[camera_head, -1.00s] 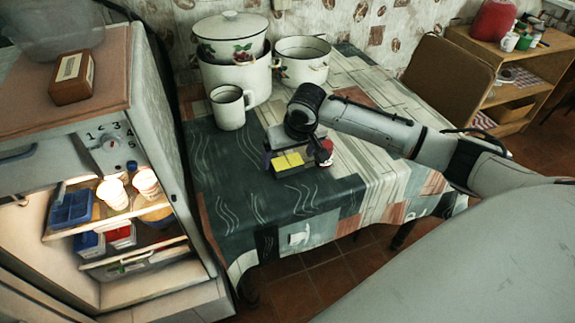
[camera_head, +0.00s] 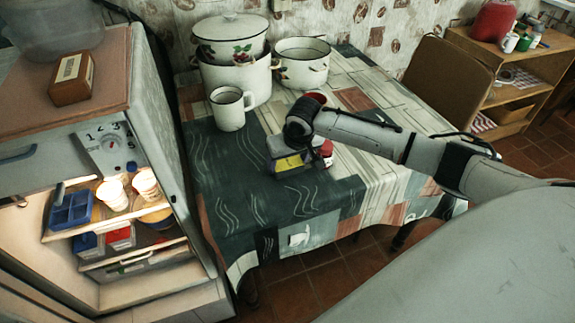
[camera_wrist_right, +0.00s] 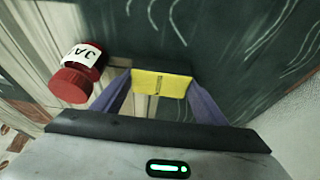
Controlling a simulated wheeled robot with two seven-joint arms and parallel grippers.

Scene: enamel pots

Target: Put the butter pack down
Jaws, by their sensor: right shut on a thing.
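The butter pack (camera_head: 289,163) is a small yellow block low over the dark part of the patterned tablecloth, near the middle of the table. My right gripper (camera_head: 288,156) points down and is shut on it. In the right wrist view the yellow pack (camera_wrist_right: 160,84) sits between the two fingertips. Whether its underside touches the cloth cannot be told. My left gripper is not in view.
A red-lidded jar (camera_wrist_right: 78,74) stands close beside the right gripper, also in the head view (camera_head: 327,150). A white mug (camera_head: 229,112), a lidded pot (camera_head: 235,80) and an open pot (camera_head: 301,70) stand behind. Cloth (camera_head: 235,200) in front is clear. An open fridge is left.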

